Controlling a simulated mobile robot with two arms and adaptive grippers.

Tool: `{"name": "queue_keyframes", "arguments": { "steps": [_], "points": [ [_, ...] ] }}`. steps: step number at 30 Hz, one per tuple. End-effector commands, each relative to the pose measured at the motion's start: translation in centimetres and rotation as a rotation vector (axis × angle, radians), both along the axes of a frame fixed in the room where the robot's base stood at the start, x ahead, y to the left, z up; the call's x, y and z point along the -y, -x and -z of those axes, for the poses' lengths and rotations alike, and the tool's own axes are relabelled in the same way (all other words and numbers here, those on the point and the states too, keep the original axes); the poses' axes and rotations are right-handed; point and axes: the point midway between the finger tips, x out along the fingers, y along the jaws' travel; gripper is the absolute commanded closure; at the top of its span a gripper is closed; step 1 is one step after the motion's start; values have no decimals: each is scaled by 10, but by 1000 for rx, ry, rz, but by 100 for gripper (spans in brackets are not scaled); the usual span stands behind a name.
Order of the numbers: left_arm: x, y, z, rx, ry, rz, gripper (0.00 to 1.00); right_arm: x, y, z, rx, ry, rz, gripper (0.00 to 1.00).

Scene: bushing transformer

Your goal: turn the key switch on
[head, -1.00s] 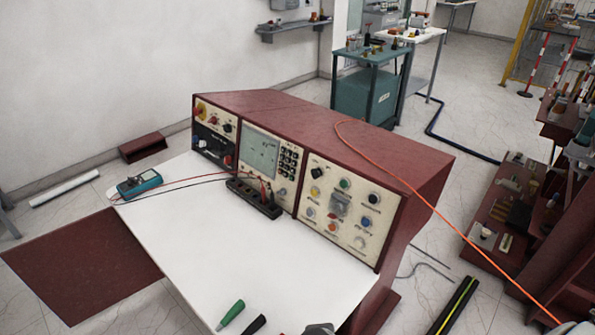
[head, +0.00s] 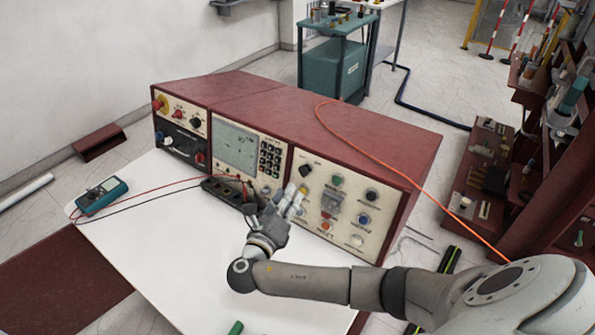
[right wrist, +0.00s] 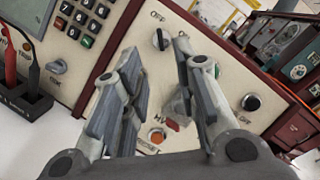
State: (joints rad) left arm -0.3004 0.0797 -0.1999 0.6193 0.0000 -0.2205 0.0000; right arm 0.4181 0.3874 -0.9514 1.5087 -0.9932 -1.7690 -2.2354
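The control desk's right panel (head: 345,212) carries a black rotary switch (head: 305,171) at its upper left. In the right wrist view this switch (right wrist: 160,39) has an OFF label beside it, and its knob lies just beyond the fingertips. Its exact setting is too small to tell. My right gripper (head: 295,193) is in front of the panel, below and slightly left of the switch in the head view. In the right wrist view the gripper (right wrist: 157,50) is open, with nothing between its fingers. Its fingers hide part of the panel. My left gripper is out of view.
The panel has a green button (head: 338,180), a black knob (head: 371,195) and a red button (head: 326,226) close by. A black terminal block (head: 225,190) with leads sits left of the gripper. A multimeter (head: 102,195) lies on the white desktop (head: 165,245). An orange cable (head: 375,155) crosses the desk's top.

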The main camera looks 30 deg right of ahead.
Motion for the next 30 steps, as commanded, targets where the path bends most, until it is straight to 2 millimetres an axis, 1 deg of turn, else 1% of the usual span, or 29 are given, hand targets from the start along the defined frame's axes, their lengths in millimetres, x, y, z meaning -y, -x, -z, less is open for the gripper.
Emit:
{"name": "queue_keyframes", "arguments": {
  "steps": [3, 6, 11, 15, 19, 28, 30],
  "points": [
    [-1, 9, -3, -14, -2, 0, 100, 18, -11, -2, 1, 1, 4, 72],
    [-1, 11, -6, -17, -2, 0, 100, 34, -23, -2, 2, 0, 4, 72],
    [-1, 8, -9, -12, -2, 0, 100, 58, -40, -2, 2, -2, 4, 72],
    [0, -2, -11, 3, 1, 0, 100, 71, -50, 0, 2, -5, 1, 72],
    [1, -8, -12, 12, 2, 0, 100, 78, -55, 0, 2, -5, 1, 72],
    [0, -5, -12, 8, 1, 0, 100, 79, -56, 1, 1, -7, 1, 72],
    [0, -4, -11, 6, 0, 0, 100, 79, -56, 1, 1, -7, 1, 81]
  ]
}}
